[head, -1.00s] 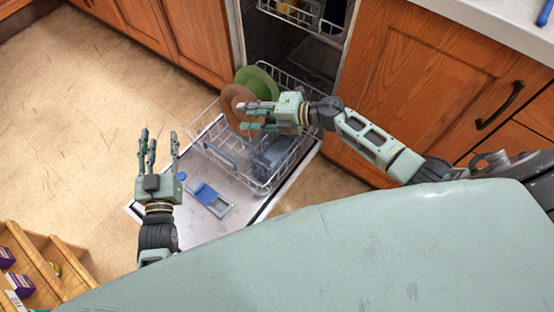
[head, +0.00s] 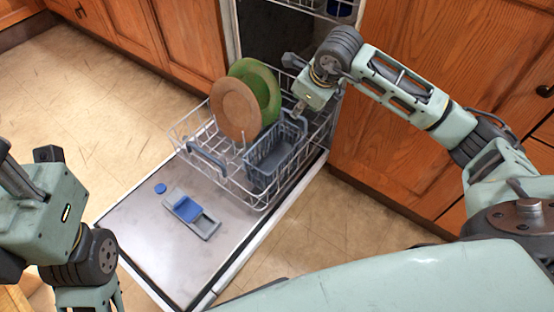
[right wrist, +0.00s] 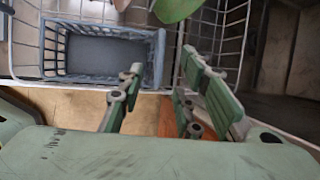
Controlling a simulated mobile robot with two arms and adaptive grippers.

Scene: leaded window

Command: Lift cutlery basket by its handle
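The cutlery basket (head: 268,163) is a grey-blue, slotted, open-topped box standing in the lower dishwasher rack. It looks empty and shows in the right wrist view (right wrist: 100,52) too. A raised bar (head: 292,126) at its far end looks like its handle. My right gripper (head: 299,108) is above that far end, pointing down. In the right wrist view its fingers (right wrist: 162,66) are spread apart with the basket's end between them in the picture; contact cannot be told. My left gripper (head: 25,185) is at the left edge, away from the basket, its fingers largely cut off.
A brown plate (head: 235,110) and a green plate (head: 262,88) stand in the white wire rack (head: 190,130) beside the basket. The open dishwasher door (head: 150,235) holds a blue-lidded dispenser (head: 187,208). Wooden cabinets (head: 385,150) flank the machine. The floor left is clear.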

